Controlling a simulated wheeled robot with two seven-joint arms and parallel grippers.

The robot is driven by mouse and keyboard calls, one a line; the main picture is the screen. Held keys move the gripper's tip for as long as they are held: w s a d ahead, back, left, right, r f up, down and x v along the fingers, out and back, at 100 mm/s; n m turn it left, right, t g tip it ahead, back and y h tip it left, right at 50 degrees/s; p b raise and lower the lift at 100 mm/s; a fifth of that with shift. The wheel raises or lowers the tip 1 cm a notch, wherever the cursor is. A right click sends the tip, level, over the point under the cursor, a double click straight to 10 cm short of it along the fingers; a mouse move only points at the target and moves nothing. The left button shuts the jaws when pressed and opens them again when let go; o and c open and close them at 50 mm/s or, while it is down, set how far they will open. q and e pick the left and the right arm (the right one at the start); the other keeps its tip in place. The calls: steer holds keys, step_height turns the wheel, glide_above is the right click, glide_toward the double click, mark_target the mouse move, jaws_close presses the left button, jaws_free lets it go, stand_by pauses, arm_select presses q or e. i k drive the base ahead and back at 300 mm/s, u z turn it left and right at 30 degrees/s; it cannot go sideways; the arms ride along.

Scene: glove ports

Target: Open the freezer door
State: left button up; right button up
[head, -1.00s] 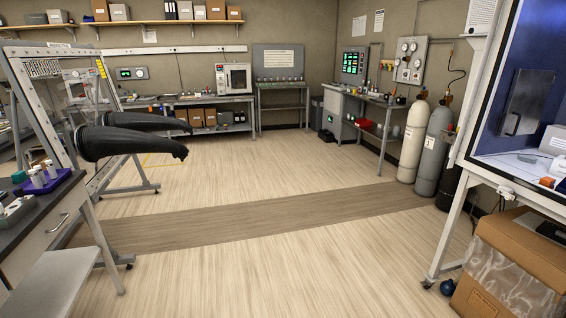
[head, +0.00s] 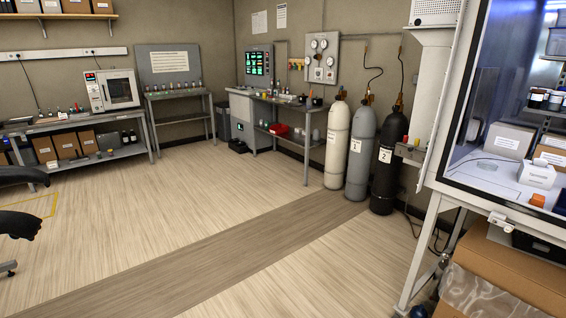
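No thing in view can be surely told as the freezer. A glass-fronted, white-framed cabinet (head: 432,152) stands at the right and is cut off by the picture edge. Inside it, at the left, is a pale upright panel (head: 487,98) with a grey handle-like part (head: 473,130); I cannot tell whether it is a freezer door, and it looks closed. Neither of my grippers is in view.
Three gas cylinders (head: 361,150) stand left of the cabinet. Cardboard boxes (head: 510,262) sit below it. A bench with an oven (head: 112,90) is at the back. The middle floor is clear.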

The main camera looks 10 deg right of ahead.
mark_target(486, 79)
steer(key=z, duration=0.8)
steer(key=i, duration=1)
steer(key=z, duration=1.05)
